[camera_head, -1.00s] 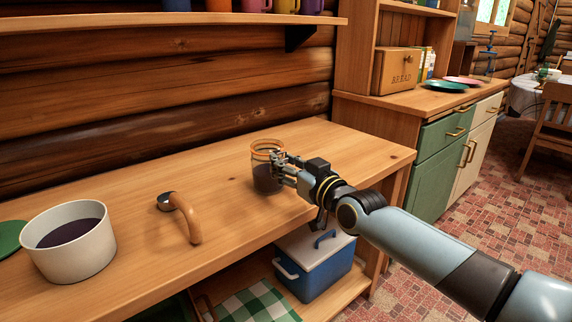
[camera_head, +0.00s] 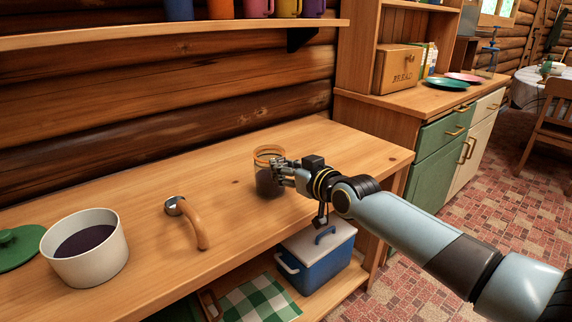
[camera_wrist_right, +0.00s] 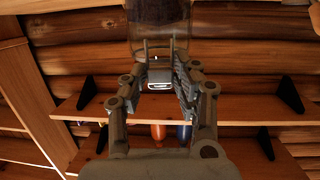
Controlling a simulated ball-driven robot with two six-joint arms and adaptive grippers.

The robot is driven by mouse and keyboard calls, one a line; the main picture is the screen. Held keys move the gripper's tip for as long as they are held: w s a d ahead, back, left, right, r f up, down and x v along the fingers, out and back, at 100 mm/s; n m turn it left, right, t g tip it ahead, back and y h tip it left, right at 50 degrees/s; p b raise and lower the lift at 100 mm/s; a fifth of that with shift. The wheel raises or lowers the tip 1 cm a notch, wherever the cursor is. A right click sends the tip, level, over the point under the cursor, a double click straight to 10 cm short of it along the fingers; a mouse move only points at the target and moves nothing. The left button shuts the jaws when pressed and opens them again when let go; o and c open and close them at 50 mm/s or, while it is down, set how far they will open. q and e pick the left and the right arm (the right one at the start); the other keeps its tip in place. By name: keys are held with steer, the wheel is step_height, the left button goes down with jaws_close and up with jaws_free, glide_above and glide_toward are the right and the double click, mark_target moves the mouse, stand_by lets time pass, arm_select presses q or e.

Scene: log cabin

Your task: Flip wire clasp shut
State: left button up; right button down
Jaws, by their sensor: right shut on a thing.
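A glass jar (camera_head: 267,182) with dark contents and an orange ring at its rim stands upright on the wooden counter. My right gripper (camera_head: 279,170) is at the jar's right side, just below the rim. In the right wrist view the clear jar (camera_wrist_right: 158,25) is at the top, beyond the fingertips. The wire clasp (camera_wrist_right: 159,78) shows as a small metal piece with thin wires between the fingers of my right gripper (camera_wrist_right: 160,88), which is shut on it. In the head view the gripper hides the clasp. My left gripper is not in view.
A white pot (camera_head: 86,262) with dark contents, a green lid (camera_head: 18,247) and a wooden-handled scoop (camera_head: 190,222) are on the counter's left. A blue cooler (camera_head: 316,260) is on the shelf below. The counter behind the jar is clear.

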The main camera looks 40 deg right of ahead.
steer(key=shift+f, duration=0.1)
steer(key=c, duration=1.1)
jaws_free()
steer(key=v, duration=1.2)
